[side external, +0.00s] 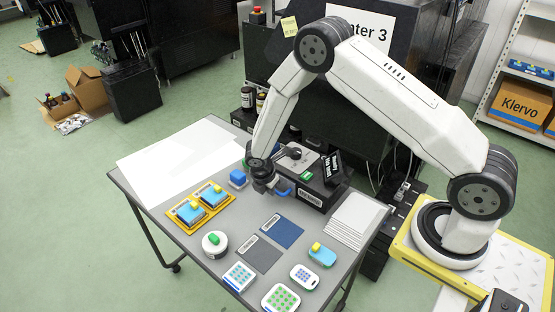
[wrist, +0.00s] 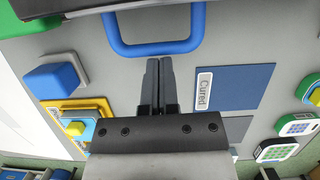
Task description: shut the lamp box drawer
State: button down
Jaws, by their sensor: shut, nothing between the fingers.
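The lamp box (side external: 322,189) is a dark box with a grey top, standing at the back of the table. A blue U-shaped drawer handle (side external: 283,192) shows at its left front, partly hidden by my gripper. In the wrist view the blue handle (wrist: 155,50) is at the top, joined to a dark edge that I take for the drawer front. My gripper (side external: 270,191) is low over the table beside the handle. In the wrist view its fingers (wrist: 160,62) are together and empty, with tips close to the handle's bar. I cannot tell whether they touch, or how far the drawer stands out.
Blue (side external: 282,231) and grey (side external: 258,254) mats lie in front. A white round item (side external: 215,242), several keypad-like pads and a paper stack (side external: 356,219) stand nearby. White sheets cover the far left.

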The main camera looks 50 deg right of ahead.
jog(key=shift+d, duration=0.15)
jog(key=shift+a+r, duration=0.15)
jog(key=shift+a, duration=0.45)
jog(key=a, duration=0.1)
jog(key=a+r, duration=0.1)
jog(key=a, duration=0.1)
jog(key=shift+a, duration=0.1)
jog(key=v, duration=0.9)
jog(key=shift+r, duration=0.25)
jog(key=shift+r, duration=0.1)
jog(key=s+d+r+m+t+y, duration=0.1)
jog(key=s+r+m, duration=0.4)
jog(key=s+m, duration=0.3)
jog(key=s+d+r+m+t+y, duration=0.1)
jog(key=s+d+r+m+y, duration=0.1)
jog(key=s+r+m, duration=0.4)
jog(key=s+m, duration=0.2)
jog(key=m, duration=0.2)
jog(key=shift+s+d, duration=0.25)
jog(key=shift+d, duration=0.1)
